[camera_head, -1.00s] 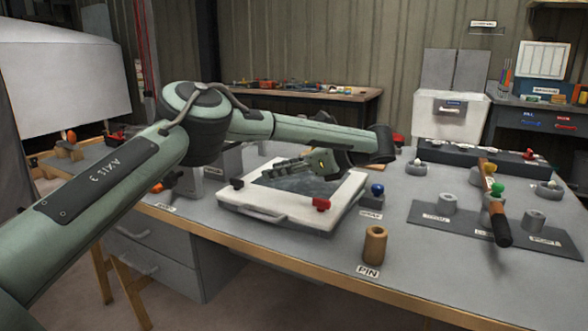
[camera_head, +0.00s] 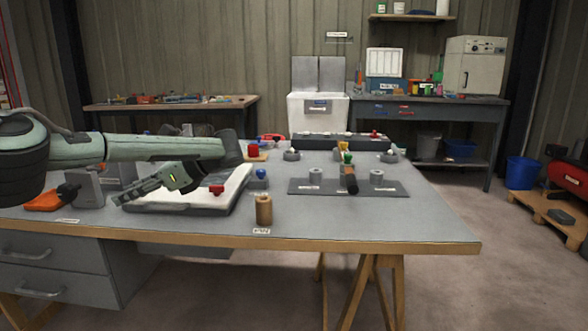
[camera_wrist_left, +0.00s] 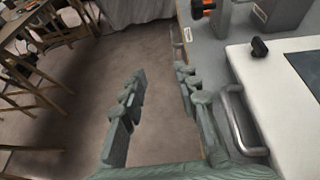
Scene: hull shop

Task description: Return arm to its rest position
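My left arm comes in from the left in the head view, over the grey workbench (camera_head: 400,222). My left gripper (camera_head: 122,200) points left, at the left end of the white case-like board (camera_head: 190,208). In the left wrist view its two fingers (camera_wrist_left: 160,74) stand apart with nothing between them, over the floor beside the bench edge. The white board with its metal handle (camera_wrist_left: 236,120) shows just right of the fingers. My right arm and gripper are not in view.
A tan cylinder (camera_head: 264,210) stands by the PIN label. A dark mat (camera_head: 305,188) holds grey rings and an orange-and-black tool (camera_head: 351,180). A grey block (camera_head: 88,190) and an orange item (camera_head: 45,201) lie left. The bench's front right is clear.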

